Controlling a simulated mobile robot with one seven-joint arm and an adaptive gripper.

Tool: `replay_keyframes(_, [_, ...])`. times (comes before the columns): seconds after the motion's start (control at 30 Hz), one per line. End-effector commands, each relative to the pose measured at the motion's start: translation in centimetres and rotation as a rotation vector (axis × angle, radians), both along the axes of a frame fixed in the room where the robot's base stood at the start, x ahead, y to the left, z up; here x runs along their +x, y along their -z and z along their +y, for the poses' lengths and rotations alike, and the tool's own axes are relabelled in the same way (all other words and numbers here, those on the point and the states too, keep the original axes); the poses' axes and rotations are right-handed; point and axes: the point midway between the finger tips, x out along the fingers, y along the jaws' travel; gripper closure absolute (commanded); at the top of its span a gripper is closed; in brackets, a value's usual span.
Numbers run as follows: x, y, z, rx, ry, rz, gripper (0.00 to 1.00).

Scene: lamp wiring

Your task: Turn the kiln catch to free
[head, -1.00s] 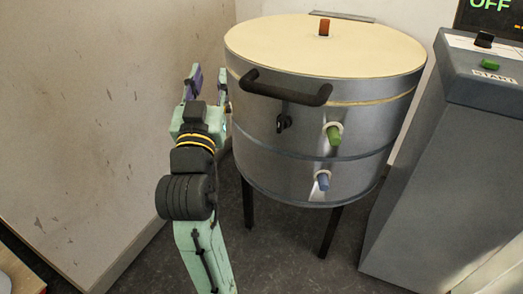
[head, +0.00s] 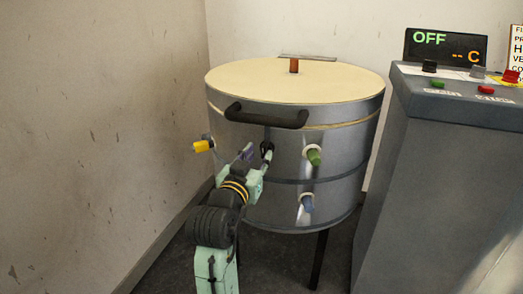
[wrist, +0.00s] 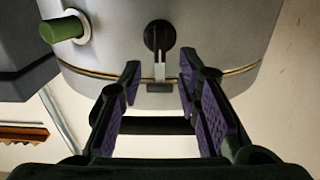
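The kiln catch (head: 267,150) is a dark round piece with a small lever on the kiln's front, below the handle. In the wrist view the catch (wrist: 158,36) shows a black disc with a pale metal lever, running up and down in the picture. My gripper (head: 257,158) is just in front of the kiln at the catch. In the wrist view my gripper (wrist: 159,68) is open, its purple-padded fingers apart on either side of the lever. Neither finger visibly touches it. The kiln (head: 285,185) is a steel drum with a cream lid, shut.
A black handle (head: 267,117) juts out just above the catch. Green (head: 314,158), blue (head: 307,203) and yellow (head: 202,146) plugs stick out of the kiln. A grey console (head: 430,180) stands right, its display (head: 445,46) reading OFF. A wall is close on the left.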

Motion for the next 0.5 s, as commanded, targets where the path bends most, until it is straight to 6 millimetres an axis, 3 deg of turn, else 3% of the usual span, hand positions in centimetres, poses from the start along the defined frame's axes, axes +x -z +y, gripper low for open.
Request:
replay_keyframes(0.2, [2.7,-0.1,-0.9,0.001,0.001,-0.001,0.69])
replay_keyframes(0.5, [3.4,0.0,-1.1,-0.001,0.000,-0.002,0.69])
